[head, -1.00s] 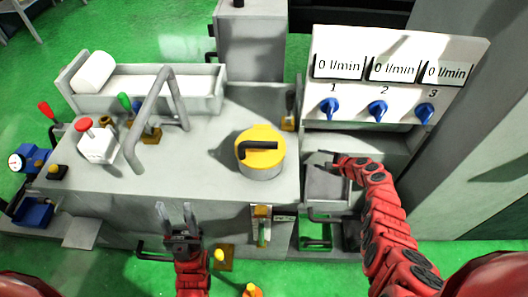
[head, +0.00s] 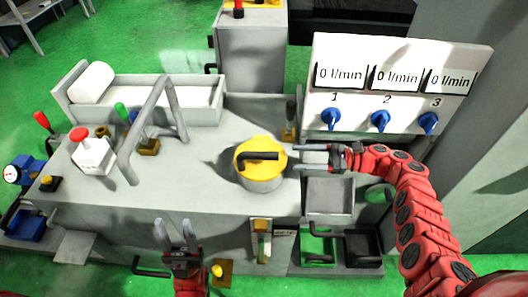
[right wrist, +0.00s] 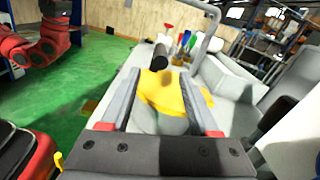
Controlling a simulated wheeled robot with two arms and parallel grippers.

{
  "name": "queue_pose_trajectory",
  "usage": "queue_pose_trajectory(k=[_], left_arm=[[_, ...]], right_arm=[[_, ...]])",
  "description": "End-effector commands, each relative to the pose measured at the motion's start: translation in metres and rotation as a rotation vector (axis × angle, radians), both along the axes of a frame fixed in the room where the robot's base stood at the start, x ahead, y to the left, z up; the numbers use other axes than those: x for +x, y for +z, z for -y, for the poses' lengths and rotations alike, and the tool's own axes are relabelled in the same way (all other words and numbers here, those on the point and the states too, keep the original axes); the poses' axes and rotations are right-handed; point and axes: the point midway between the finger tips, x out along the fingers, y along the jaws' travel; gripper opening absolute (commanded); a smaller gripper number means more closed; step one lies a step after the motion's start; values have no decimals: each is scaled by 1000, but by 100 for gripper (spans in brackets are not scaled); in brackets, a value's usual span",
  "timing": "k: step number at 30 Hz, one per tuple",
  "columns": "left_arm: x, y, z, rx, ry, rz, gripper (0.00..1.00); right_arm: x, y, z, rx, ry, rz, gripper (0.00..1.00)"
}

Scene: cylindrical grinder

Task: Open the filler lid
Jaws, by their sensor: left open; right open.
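The filler lid (head: 256,147) is a yellow round cap with a black bar handle (head: 259,156), closed on a short grey cylindrical neck (head: 262,183) on the machine top. My right gripper (head: 302,158) is open and level, just right of the lid, its fingers pointing left at it. In the right wrist view the yellow lid (right wrist: 162,95) shows between the two open fingers, with the black handle end (right wrist: 158,63) beyond. Contact with the lid cannot be told. My left gripper (head: 174,232) is open and empty, in front of the machine's front edge.
A grey bent pipe (head: 157,107) rises left of the lid. An emergency stop box (head: 91,155) stands at the left. A panel with blue knobs (head: 380,121) stands behind my right arm.

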Motion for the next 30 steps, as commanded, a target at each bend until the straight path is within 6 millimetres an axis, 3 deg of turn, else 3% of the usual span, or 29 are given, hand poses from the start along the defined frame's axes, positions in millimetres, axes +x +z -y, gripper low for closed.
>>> queue_pose_trajectory(k=[6,13,18,27,30], left_arm=[[0,11,0,0,0,0,50],[0,14,0,0,0,0,50],[0,15,0,0,0,0,50],[0,15,0,0,0,0,50],[0,15,0,0,0,0,50]], right_arm=[[4,2,-54,1,1,1,62],[9,0,-94,-1,1,1,62],[11,0,-107,-4,-3,2,62],[11,-1,-110,-4,-3,2,62],[11,-1,-110,-4,-3,2,46]])
